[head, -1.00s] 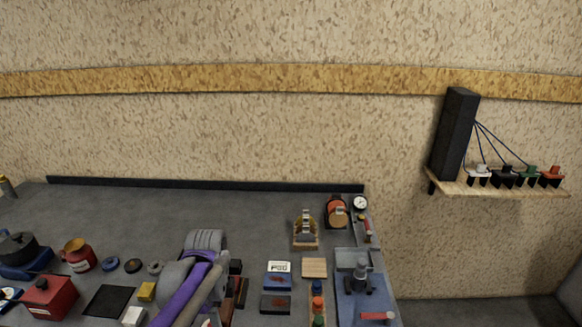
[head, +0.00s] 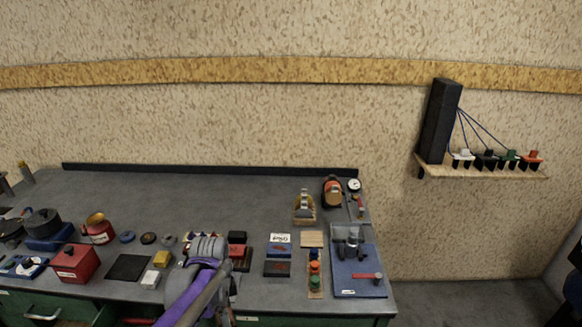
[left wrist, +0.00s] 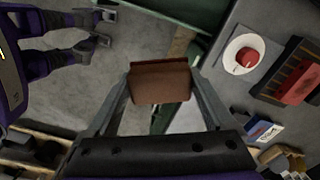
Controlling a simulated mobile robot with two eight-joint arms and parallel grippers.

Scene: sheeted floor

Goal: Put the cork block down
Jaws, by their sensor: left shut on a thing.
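The cork block (left wrist: 160,82) is a reddish-brown block in the left wrist view. My left gripper (left wrist: 158,90) is shut on it, with one finger at each side. It is held in the air, with grey floor and the green bench front behind it. In the head view my left arm (head: 203,285) rises from the bottom edge over the front of the bench; the block cannot be made out there. My right gripper (left wrist: 106,29) appears at the upper left of the left wrist view, with its fingers apart and nothing between them.
A white dish (left wrist: 247,55) with a red thing shows in the wrist view.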

